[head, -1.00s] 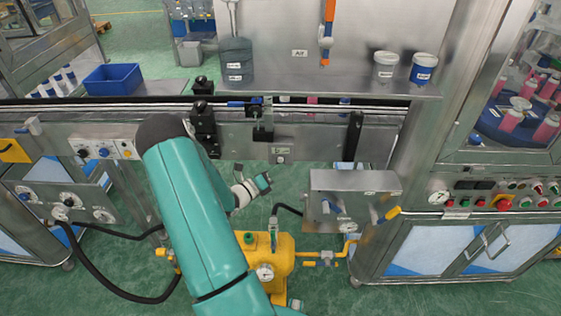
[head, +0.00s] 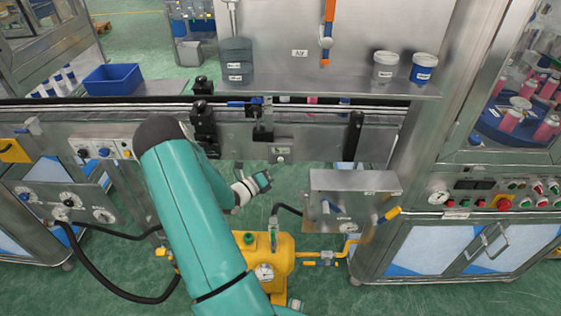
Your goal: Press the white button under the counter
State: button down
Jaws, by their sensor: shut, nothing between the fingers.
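A small metal plate (head: 269,151) hangs on the front below the counter and conveyor rail. It carries a small label and a small pale round button (head: 281,159); its exact colour is hard to tell at this size. My gripper (head: 263,181) is shut and empty, at the end of my white wrist. In the picture it is just below and left of the round button, apart from it. My teal arm crosses the lower left and hides part of the front behind it.
The metal counter (head: 330,85) holds grey and blue-and-white cups. A metal box (head: 355,200) with a gauge sits right of my gripper. A yellow tank (head: 283,262) with a gauge stands below it. A control panel (head: 485,195) with coloured buttons is at right.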

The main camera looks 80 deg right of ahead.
jog(key=shift+w+d, duration=0.1)
jog(key=shift+d, duration=0.3)
dwell(0.6)
jog(key=shift+a, duration=0.15)
jog(key=shift+s+a, duration=0.2)
jog(key=shift+a, duration=0.5)
jog(key=a, duration=0.2)
jog(key=s+a, duration=0.1)
jog(key=a, duration=0.2)
dwell(0.4)
dwell(0.9)
